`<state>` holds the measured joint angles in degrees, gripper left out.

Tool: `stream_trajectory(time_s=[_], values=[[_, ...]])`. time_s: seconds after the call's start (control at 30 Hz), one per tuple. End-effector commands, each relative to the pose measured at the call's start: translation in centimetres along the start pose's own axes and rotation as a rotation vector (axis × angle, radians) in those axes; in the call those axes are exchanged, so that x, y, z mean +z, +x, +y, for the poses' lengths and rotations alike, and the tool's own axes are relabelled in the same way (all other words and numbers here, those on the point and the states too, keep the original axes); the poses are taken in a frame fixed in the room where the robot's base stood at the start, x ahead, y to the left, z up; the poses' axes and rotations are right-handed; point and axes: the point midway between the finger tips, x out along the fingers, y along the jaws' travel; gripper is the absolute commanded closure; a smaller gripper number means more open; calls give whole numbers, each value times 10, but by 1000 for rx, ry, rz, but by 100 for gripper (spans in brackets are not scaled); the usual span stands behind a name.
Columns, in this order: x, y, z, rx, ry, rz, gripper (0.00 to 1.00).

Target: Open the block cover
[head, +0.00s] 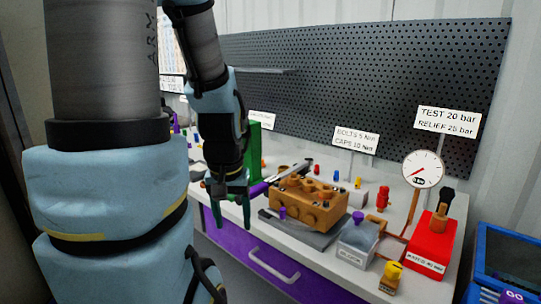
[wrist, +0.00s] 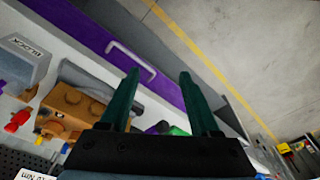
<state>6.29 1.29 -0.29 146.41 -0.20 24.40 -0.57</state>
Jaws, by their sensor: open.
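The block cover (head: 358,237) is a grey box-shaped cover with sloping sides and a purple knob (head: 366,217) on top. It sits on the bench right of the brown pump block (head: 310,205) and looks closed. In the wrist view the grey cover (wrist: 22,65), lettered "BLOCK", is at the far left, and the brown block (wrist: 72,108) is nearer. My gripper (head: 233,207) points down near the bench's front edge, left of the brown block and well away from the cover. Its green fingers (wrist: 159,76) are apart with nothing between them.
A red box (head: 432,245) and a round gauge (head: 423,168) stand right of the cover. A yellow knobbed piece (head: 391,276) is at the front edge. A green upright (head: 254,147) stands behind my gripper. A purple drawer (head: 250,255) with a handle is below the bench.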

Motion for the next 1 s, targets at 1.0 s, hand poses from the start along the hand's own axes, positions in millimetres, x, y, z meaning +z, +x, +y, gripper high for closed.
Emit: stream_trajectory(time_s=[1.0], values=[[-72,-72,287,108,1594,-116,37]])
